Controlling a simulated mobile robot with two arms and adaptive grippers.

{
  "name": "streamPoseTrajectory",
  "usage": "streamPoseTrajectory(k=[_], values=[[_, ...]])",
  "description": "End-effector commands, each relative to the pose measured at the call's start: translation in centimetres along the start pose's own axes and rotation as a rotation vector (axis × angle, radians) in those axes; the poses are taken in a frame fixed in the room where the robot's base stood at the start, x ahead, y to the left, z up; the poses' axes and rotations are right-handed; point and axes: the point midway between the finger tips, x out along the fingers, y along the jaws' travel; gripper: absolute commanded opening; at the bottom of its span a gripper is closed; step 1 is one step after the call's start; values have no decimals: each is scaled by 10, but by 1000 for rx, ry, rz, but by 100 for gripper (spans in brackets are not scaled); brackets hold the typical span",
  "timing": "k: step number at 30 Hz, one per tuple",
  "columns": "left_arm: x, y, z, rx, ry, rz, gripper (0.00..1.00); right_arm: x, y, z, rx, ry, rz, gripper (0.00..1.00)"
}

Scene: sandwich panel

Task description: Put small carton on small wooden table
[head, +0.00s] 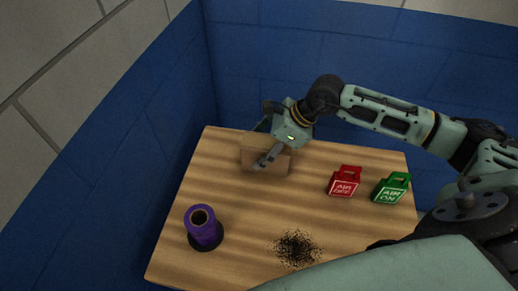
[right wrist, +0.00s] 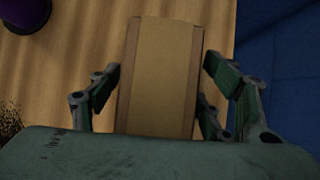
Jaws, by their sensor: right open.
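The small carton (head: 257,156), a plain brown box, sits on the small wooden table (head: 235,248) near its back edge. It also shows in the right wrist view (right wrist: 160,75), lying lengthwise between the fingers. My right gripper (head: 268,142) is open at the carton, with its fingers on either side of it. In the right wrist view my right gripper (right wrist: 160,95) shows a small gap between the carton and the fingers on each side. The gripper hides part of the carton in the head view. My left gripper is not in view.
A purple spool (head: 204,229) stands at the table's front left. A red tag (head: 344,181) marked AIR OFF and a green tag (head: 390,189) marked AIR ON lie at the right. Black specks (head: 296,248) are scattered near the front. Blue walls (head: 290,60) stand behind and left.

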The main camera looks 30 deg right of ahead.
Motion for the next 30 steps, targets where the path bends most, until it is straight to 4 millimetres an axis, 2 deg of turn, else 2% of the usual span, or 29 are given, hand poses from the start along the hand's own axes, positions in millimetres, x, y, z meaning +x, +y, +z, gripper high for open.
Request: streamPoseTrajectory(k=[1,6,12,18,30], values=[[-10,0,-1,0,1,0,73,-16,-1,2,0,3,-3,72],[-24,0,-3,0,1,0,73,-53,-1,1,1,3,-3,72],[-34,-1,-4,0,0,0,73,-86,0,0,1,4,-2,72],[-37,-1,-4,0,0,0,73,-98,0,0,0,1,1,72],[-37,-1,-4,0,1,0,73,-98,0,0,1,1,1,72]])
